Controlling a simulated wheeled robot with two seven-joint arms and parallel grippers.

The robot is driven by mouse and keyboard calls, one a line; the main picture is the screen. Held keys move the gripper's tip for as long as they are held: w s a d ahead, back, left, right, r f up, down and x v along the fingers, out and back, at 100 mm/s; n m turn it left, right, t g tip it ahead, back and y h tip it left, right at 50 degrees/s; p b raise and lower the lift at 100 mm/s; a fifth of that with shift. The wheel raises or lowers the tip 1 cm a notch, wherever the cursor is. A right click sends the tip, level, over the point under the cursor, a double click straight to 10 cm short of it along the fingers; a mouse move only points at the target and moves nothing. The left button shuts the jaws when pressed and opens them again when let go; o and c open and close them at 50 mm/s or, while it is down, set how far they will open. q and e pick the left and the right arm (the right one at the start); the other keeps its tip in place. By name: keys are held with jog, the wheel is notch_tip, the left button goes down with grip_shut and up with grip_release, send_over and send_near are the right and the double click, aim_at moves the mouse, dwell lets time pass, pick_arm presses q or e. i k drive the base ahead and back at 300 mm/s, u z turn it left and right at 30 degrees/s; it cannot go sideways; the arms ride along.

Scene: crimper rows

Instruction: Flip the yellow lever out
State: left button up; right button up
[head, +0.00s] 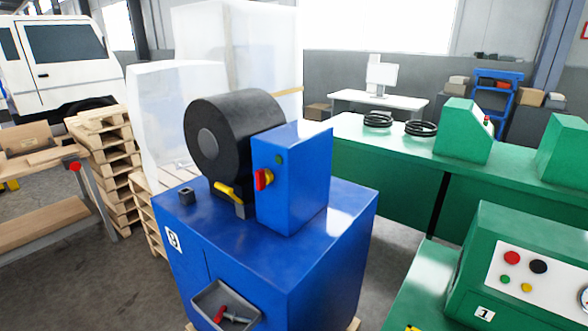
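The upright blue control box (290,180) stands right of the lever. It carries a red and yellow rotary switch (264,179) and a green button (279,159). Neither of my grippers shows in the head view. Nothing touches the visible part of the lever.
A grey tray (222,298) with a red-handled tool hangs on the machine's front. A small dark block (187,196) sits on its top. Green benches and machines (525,265) stand to the right. Pallets (105,150) and a wooden workbench (40,220) stand left. Open floor lies between.

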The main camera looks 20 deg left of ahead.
aim_at(219, 186)
jog(key=u, duration=1.2)
jog(key=k, duration=0.6)
jog(key=z, duration=1.2)
